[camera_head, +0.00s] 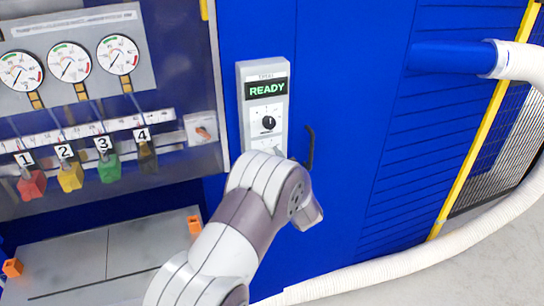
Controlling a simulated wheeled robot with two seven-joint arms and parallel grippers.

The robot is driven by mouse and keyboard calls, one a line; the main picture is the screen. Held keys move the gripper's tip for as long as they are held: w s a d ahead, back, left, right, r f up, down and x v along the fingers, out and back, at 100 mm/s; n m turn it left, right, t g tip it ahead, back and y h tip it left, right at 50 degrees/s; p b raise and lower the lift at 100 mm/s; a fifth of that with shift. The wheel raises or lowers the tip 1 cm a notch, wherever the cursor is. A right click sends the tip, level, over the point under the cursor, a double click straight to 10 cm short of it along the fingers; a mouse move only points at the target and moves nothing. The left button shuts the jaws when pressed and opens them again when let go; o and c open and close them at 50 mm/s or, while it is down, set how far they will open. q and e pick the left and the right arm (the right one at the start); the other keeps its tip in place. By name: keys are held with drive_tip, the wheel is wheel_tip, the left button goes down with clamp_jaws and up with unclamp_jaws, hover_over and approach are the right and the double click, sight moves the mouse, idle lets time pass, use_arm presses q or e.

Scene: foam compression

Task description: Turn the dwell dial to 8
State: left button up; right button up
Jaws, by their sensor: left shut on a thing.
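The control box (242,104) is a grey upright panel on the blue cabinet. Its green display (267,89) reads READY. Below it is a round black dial (268,123) with a white pointer mark, on a white scale whose numbers are too small to read. No finger covers this dial. My left arm reaches up from the bottom, and its bent wrist hides the lower end of the box. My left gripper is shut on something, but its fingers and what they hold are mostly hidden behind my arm. My right gripper is not in view.
At left are several gauges (69,62) and numbered coloured valves (70,176) behind a clear panel. A white hose (400,268) curves along the lower right. The cabinet front (355,70) is clear.

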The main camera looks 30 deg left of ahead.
use_arm(q)
drive_tip(key=m+p, duration=0.5)
drive_tip(key=m, duration=0.7)
drive_tip(key=shift+r+m, duration=0.1)
drive_tip(key=shift+m, duration=0.2)
drive_tip(key=shift+p, duration=0.3)
drive_tip(key=o, duration=1)
drive_tip(key=shift+o, duration=0.2)
